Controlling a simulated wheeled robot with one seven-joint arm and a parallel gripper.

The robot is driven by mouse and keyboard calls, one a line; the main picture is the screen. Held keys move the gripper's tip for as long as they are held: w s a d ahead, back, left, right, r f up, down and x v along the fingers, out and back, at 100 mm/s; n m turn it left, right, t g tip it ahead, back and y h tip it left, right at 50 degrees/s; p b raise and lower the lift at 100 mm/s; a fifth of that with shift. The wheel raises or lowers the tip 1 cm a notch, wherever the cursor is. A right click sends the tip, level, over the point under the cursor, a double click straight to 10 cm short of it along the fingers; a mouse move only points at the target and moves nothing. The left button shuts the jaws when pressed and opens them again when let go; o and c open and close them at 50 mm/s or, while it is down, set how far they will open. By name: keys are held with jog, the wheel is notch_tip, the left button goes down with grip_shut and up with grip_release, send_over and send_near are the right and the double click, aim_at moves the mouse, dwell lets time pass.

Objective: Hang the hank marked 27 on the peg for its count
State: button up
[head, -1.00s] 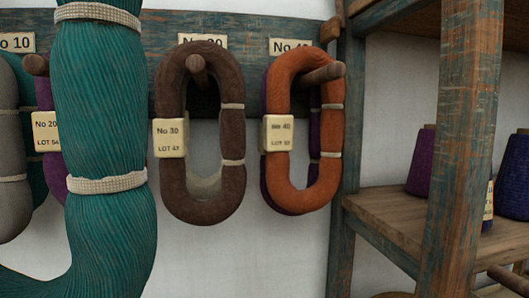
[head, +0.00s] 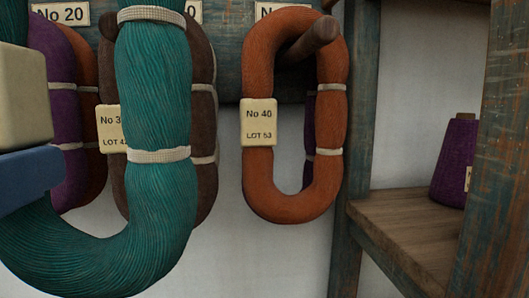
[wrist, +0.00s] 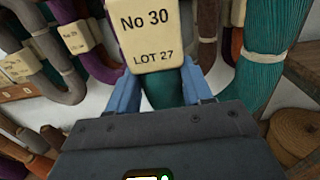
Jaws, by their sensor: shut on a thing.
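My gripper (wrist: 160,92) is shut on a teal hank, its blue fingers either side of the yarn. The hank's tag (wrist: 152,32) reads No 30, LOT 27. In the head view the teal hank (head: 155,95) hangs as a large loop in front of the rack, its top cut off. One blue finger and the tag's edge show at far left. Behind it, a brown hank (head: 203,130) hangs under the partly hidden No 30 plate (head: 193,12). A dark peg end (head: 108,25) shows left of the teal hank; I cannot tell which peg it is.
An orange hank (head: 262,170), tagged No 40, hangs on the right peg (head: 315,37) over a purple one. Purple (head: 70,180) and orange-brown hanks hang below the No 20 plate (head: 61,14). A wooden shelf (head: 405,225) with a purple cone (head: 457,165) stands at right.

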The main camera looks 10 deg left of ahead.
jog(key=shift+f+x, duration=0.35)
jog(key=shift+x, duration=1.7)
jog(key=shift+f+x, duration=0.35)
jog(key=shift+x, duration=1.7)
jog(key=shift+f+x, duration=0.4)
jog(key=shift+x, duration=1.65)
jog(key=shift+w+a+f, duration=0.1)
jog(key=shift+f, duration=0.4)
jog(key=shift+a+f+b, duration=0.1)
jog(key=shift+f+b, duration=0.2)
jog(key=shift+f, duration=0.05)
jog(key=o, duration=1.2)
jog(key=shift+r, duration=0.2)
jog(key=shift+o, duration=0.2)
